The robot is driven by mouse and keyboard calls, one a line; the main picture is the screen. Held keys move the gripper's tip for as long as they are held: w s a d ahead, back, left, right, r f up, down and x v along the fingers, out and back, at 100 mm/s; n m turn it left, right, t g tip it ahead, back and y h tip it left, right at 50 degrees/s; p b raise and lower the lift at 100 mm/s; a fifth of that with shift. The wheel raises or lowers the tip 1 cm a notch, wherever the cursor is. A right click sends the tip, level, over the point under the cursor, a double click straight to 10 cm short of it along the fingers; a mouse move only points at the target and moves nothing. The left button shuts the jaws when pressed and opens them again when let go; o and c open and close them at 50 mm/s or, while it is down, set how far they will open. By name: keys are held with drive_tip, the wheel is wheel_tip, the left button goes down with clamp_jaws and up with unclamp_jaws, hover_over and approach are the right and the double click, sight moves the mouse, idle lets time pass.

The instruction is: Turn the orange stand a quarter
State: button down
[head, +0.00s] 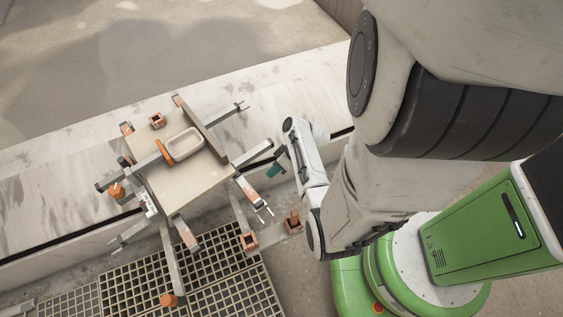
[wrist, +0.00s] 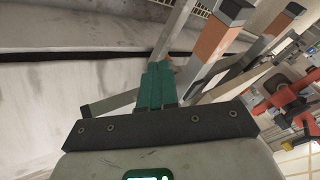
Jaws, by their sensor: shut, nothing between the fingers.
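The stand (head: 205,185) is a pale square board on a frame with grey arms and orange-banded parts, left of centre in the head view. A white dish (head: 183,143) with an orange end piece sits on it. My gripper (head: 275,171) has teal fingers and is just right of the stand, close to its right-hand arms. In the wrist view the teal fingers (wrist: 157,86) are together and hold nothing. An orange-banded bar (wrist: 216,40) of the stand is just beyond them to the right. I cannot tell whether the fingers touch a bar.
A floor grating (head: 130,285) lies below the stand, with an orange-capped foot (head: 169,299) on it. A pale stone ledge (head: 60,190) runs behind and to the left. A small orange-brown block (head: 293,220) stands below my gripper. Open floor lies at the upper left.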

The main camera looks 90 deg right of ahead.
drive_tip(key=shift+w+a, duration=0.35)
drive_tip(key=shift+a, duration=0.05)
drive_tip(key=w+a+m+h+p, duration=0.2)
drive_tip(key=w+a+m+p, duration=0.2)
drive_tip(key=a, duration=0.9)
drive_tip(key=w+p, duration=0.1)
drive_tip(key=w, duration=0.1)
drive_tip(key=shift+w+a, duration=0.3)
